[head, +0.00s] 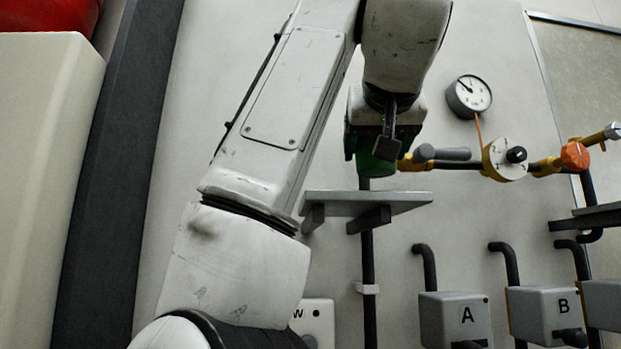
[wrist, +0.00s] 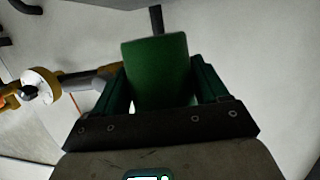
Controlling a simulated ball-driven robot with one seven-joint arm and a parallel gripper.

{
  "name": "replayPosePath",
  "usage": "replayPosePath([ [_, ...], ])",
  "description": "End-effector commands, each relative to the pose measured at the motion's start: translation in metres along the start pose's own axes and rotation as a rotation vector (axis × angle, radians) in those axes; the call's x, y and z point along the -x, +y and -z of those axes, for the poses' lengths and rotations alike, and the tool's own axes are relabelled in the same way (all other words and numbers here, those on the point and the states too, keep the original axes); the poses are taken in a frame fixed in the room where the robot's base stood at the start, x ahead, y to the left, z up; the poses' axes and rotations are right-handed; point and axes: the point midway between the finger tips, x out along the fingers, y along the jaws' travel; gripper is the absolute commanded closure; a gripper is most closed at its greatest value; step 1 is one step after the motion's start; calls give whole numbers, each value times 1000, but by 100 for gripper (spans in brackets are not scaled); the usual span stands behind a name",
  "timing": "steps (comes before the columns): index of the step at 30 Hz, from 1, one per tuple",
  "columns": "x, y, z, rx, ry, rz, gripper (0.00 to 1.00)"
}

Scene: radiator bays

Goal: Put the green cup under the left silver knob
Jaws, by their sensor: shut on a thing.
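The green cup (head: 372,165) is held in my gripper (head: 377,148), just above a small grey shelf (head: 340,199) in the head view. A narrow gap shows between the cup's lower end and the shelf. In the wrist view the green cup (wrist: 155,72) stands between the two fingers of my gripper (wrist: 160,90), which are shut on it. I cannot make out the left silver knob for certain; my gripper and wrist hide part of the pipework. A silver knob (head: 612,131) shows at the far right of the yellow pipe line.
A yellow and grey pipe line with a round white valve (head: 500,160) and an orange valve (head: 575,155) runs right of my gripper. A gauge (head: 469,97) hangs above. Boxes A (head: 455,318) and B (head: 545,310) sit below. A second shelf (head: 590,217) is at right.

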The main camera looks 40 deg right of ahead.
Motion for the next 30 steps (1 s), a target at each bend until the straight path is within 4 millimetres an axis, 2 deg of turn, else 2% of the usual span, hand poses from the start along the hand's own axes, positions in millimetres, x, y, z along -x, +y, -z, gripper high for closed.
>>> replayPosePath([
  [4, -27, 0, 9, 0, -2, -1, 66],
  [13, -54, 0, 15, 0, -2, -1, 66],
  [14, -56, -1, 11, 0, -2, 0, 66],
  [18, -60, -2, -11, -1, 0, 1, 66],
  [21, -61, 0, -19, 0, 1, 0, 66],
  [30, -62, 0, -22, 0, 0, 0, 66],
])
